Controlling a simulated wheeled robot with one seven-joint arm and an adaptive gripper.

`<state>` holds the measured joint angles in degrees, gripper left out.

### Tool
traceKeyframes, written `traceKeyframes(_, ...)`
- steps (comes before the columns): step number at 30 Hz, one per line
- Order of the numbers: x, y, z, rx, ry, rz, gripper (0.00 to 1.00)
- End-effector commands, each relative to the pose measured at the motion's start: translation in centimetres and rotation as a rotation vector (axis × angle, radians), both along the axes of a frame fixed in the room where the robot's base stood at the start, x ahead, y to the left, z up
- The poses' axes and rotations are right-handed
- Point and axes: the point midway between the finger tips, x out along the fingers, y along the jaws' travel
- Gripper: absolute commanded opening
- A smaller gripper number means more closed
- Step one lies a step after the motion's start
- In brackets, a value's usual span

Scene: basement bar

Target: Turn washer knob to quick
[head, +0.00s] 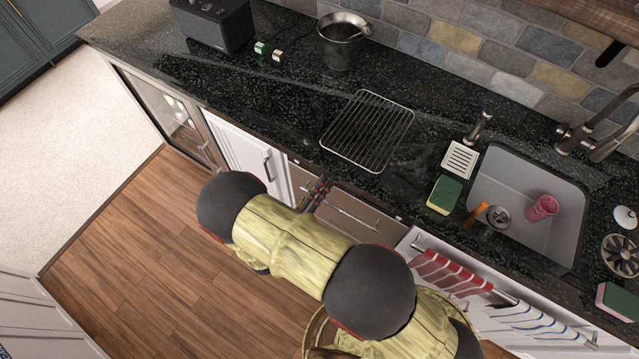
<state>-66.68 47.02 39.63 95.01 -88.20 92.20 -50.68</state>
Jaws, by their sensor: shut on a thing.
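My gripper (318,190) shows as small dark and red parts beyond my arm, close to the brownish front panel (345,208) below the counter edge. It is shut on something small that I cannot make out. A long bar handle (355,217) runs along this panel, just right of the gripper. I cannot pick out a washer knob or any "quick" mark; my arm hides part of the front.
A wire rack (368,130) lies on the dark counter (270,110) above the gripper. A sponge (445,195) and a sink (515,180) with a red cup (541,207) are right. Striped towels (450,272) hang low right. A white cabinet door (238,150) is left; wooden floor (150,250) is clear.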

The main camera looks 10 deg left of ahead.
Motion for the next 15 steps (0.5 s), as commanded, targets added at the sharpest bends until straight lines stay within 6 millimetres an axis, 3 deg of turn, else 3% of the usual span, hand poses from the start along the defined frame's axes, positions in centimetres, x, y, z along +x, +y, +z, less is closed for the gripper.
traceKeyframes(15,0.02,0.10,-0.01,-0.062,0.026,0.001,0.00)
